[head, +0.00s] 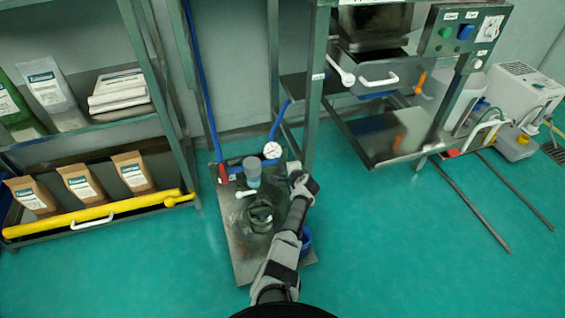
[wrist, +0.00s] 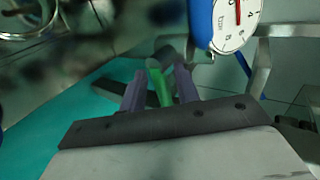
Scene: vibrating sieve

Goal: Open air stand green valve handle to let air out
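The air stand's base (head: 245,262) lies on the floor in the middle of the head view. A round pressure gauge (head: 272,150) is at its back, with a blue hose beside it. In the wrist view, the green valve handle (wrist: 158,88) lies tilted between the two purple fingers of my gripper (wrist: 160,90). Whether both fingers touch it is unclear. The gauge (wrist: 234,22) is close by at the upper right, its needle pointing up.
A shelf with bags (head: 77,185) and a yellow bar (head: 95,216) stands left. A green metal frame post (head: 314,90) rises close behind my gripper. A blue container (head: 306,241) is beside my forearm. The teal floor (head: 400,240) is open at the front right.

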